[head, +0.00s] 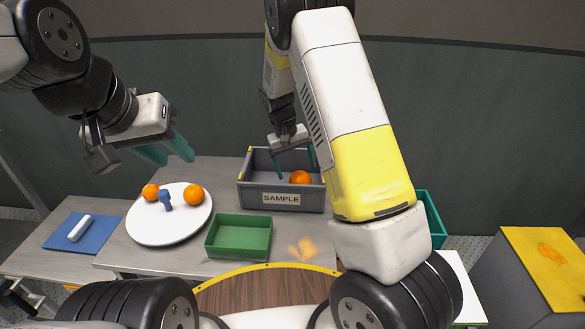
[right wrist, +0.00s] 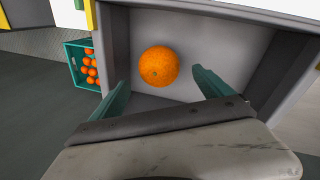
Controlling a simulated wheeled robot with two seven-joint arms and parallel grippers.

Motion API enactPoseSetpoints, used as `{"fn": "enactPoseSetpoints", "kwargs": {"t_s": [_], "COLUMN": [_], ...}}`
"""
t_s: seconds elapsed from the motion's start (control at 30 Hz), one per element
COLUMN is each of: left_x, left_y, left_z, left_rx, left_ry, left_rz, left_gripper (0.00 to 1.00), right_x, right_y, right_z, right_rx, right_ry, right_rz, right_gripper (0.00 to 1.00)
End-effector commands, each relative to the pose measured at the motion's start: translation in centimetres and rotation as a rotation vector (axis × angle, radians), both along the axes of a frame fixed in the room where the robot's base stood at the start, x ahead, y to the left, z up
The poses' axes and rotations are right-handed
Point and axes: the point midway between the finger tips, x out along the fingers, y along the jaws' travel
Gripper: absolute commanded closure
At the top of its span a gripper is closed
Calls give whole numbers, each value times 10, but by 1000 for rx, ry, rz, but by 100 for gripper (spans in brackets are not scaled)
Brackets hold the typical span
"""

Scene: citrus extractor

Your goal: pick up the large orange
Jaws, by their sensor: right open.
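An orange (head: 299,177) lies in the grey bin labelled SAMPLE (head: 258,197). In the right wrist view this orange (right wrist: 158,66) rests on the bin floor, ahead of and between the fingertips. My right gripper (head: 297,167) is open above the bin, with its fingers (right wrist: 161,82) on either side of the orange and not visibly touching it. Two more oranges lie on the white plate (head: 165,230), a bigger one (head: 193,195) and a smaller one (head: 151,192). My left gripper (head: 168,151) is open and empty above the back of the plate.
A blue object (head: 165,200) stands between the plate's oranges. A green tray (head: 240,252) sits in front of the bin. A blue mat (head: 58,236) bears a white object. A teal crate (right wrist: 76,45) of oranges stands beyond the bin. The bin walls are close around the right fingers.

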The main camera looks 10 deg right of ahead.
Motion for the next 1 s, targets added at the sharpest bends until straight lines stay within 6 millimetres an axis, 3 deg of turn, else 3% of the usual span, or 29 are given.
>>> {"fn": "enactPoseSetpoints", "kwargs": {"t_s": [0.33, 0.67, 1.0], "left_x": [0, 0, 0], "left_y": [0, 0, 0], "left_z": [0, 0, 0], "left_rx": [0, 0, 0], "left_ry": [0, 0, 0], "left_rz": [0, 0, 0], "left_gripper": [64, 64, 64], "right_x": [-6, -5, -5], "right_y": [-11, -12, -12], "right_z": [-46, -53, -53], "right_rx": [1, 2, 1], "right_ry": [1, -2, -2], "right_rz": [0, 0, 0], "right_gripper": [10, 10, 77]}}
